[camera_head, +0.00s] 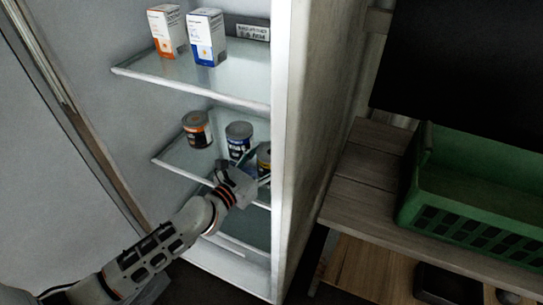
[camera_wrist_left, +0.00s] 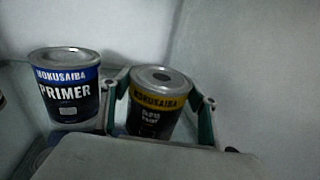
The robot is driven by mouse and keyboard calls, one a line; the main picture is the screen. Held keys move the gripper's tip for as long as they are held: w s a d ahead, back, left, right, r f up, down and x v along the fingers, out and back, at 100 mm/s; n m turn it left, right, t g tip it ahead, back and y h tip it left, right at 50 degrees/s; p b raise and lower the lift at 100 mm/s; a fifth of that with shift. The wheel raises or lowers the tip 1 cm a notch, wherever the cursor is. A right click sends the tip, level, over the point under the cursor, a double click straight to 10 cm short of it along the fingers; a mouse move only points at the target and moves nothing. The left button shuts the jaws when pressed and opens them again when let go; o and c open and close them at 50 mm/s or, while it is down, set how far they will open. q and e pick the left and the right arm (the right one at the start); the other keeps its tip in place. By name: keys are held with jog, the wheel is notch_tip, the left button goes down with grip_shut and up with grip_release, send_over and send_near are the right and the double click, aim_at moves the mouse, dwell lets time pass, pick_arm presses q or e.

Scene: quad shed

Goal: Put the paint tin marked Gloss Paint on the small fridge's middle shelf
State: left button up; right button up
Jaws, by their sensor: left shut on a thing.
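A paint tin with a yellow band (camera_wrist_left: 160,100) stands upright between the fingers of my left gripper (camera_wrist_left: 158,112) in the left wrist view. Its lower label is blurred; the last word looks like Paint. In the head view a sliver of this tin (camera_head: 264,156) shows by the fridge's right wall. My left gripper (camera_head: 252,172) is shut on it at the glass middle shelf (camera_head: 174,157) of the small fridge (camera_head: 281,200). I cannot tell whether the tin's base touches the shelf. My right gripper is not in view.
A blue-banded Primer tin (camera_head: 239,138) stands close left of the held tin, and an orange-banded tin (camera_head: 197,130) further left. Two medicine boxes, orange (camera_head: 167,32) and blue (camera_head: 207,38), stand on the upper shelf (camera_head: 140,68). A green crate (camera_head: 470,215) is outside, right.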

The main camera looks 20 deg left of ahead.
pick_arm(q)
jog(key=o, duration=1.9)
jog(key=shift+c, duration=0.2)
jog(key=shift+r, duration=0.2)
jog(key=v, duration=1.2)
